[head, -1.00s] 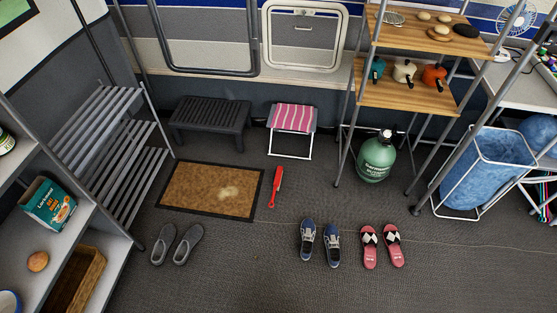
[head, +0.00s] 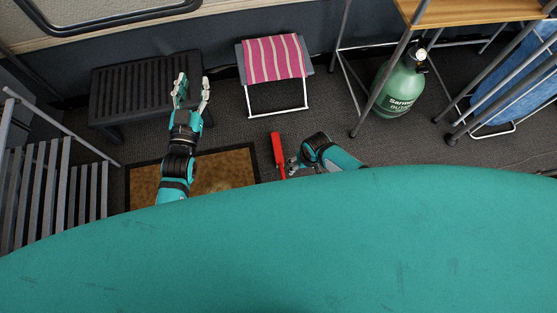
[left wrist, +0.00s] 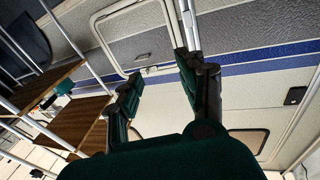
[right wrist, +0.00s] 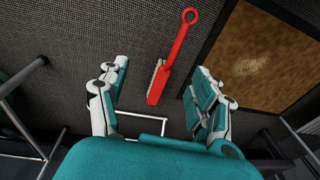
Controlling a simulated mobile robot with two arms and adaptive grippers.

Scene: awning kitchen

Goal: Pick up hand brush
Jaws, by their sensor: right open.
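The red hand brush (head: 278,150) lies on the grey carpet just right of the brown doormat. In the right wrist view the whole brush (right wrist: 172,65) shows, with its ring-ended handle and pale bristles along one side. My right gripper (head: 293,168) is low beside the brush's right side in the head view. In the right wrist view its open fingers (right wrist: 160,92) stand apart on either side of the brush, with nothing held. My left gripper (head: 191,88) is open and empty, raised in front of the black step; its spread fingers also show in the left wrist view (left wrist: 160,75).
The doormat (head: 235,168) lies left of the brush. A pink striped stool (head: 273,58) and a black slatted step (head: 130,88) stand behind. A green gas bottle (head: 400,85) stands under the shelf rack at right. Carpet between stool and bottle is clear.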

